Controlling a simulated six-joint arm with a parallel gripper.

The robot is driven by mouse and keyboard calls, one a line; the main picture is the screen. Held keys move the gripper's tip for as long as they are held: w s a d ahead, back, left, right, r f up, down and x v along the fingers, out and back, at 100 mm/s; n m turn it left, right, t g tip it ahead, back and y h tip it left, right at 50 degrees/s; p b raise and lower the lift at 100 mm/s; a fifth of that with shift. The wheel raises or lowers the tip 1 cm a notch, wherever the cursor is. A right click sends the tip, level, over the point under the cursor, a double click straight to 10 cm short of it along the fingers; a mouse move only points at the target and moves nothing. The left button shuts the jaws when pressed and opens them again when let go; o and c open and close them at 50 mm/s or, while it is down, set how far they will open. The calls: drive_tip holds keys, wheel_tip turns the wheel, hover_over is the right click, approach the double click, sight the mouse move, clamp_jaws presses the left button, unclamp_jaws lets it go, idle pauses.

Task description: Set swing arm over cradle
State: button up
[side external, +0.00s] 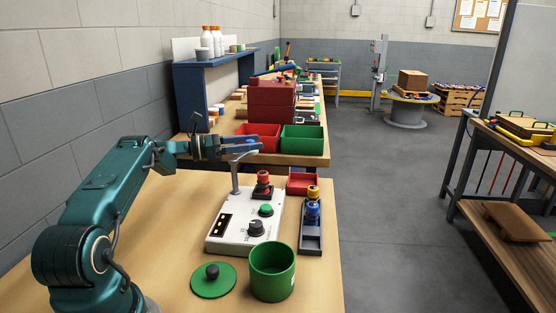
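A white control box (246,222) lies on the near wooden bench. A grey post with a short arm on top, which looks like the swing arm (236,176), stands at its back left; the arm points right and slightly up. A black-based holder with a red-topped part (263,184), possibly the cradle, sits on the box to the right of the post. My gripper (252,145) is level, pointing right, just above and behind the swing arm's top in the picture. Contact between them cannot be told. Its fingers blend with bluish shapes, so its opening is unclear.
A green cup (272,271) and a green lid (213,280) stand in front of the box. A black rack with blue and yellow parts (312,220) and a small red tray (302,183) are at its right. Red (262,130) and green (303,139) bins stand behind.

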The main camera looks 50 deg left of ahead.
wheel_tip(320, 180, up, 7)
drive_tip(key=s+a, duration=0.1)
drive_tip(key=s, duration=0.1)
drive_tip(key=shift+s, duration=0.4)
drive_tip(key=shift+a, duration=0.1)
idle(0.4)
drive_tip(key=shift+s+f+n+t+y, duration=0.7)
drive_tip(key=shift+s+f+n+y, duration=1)
drive_tip(key=shift+f+y, duration=1.3)
drive_tip(key=shift+h, duration=0.3)
drive_tip(key=shift+w+d+f, duration=0.1)
drive_tip(key=shift+w+d, duration=0.1)
drive_tip(key=shift+w, duration=0.6)
drive_tip(key=shift+w+d+f, duration=0.1)
drive_tip(key=shift+w+d, duration=0.05)
drive_tip(key=shift+w, duration=0.65)
drive_tip(key=shift+w+d+f, duration=0.1)
drive_tip(key=shift+w+d, duration=0.1)
drive_tip(key=shift+w, duration=0.6)
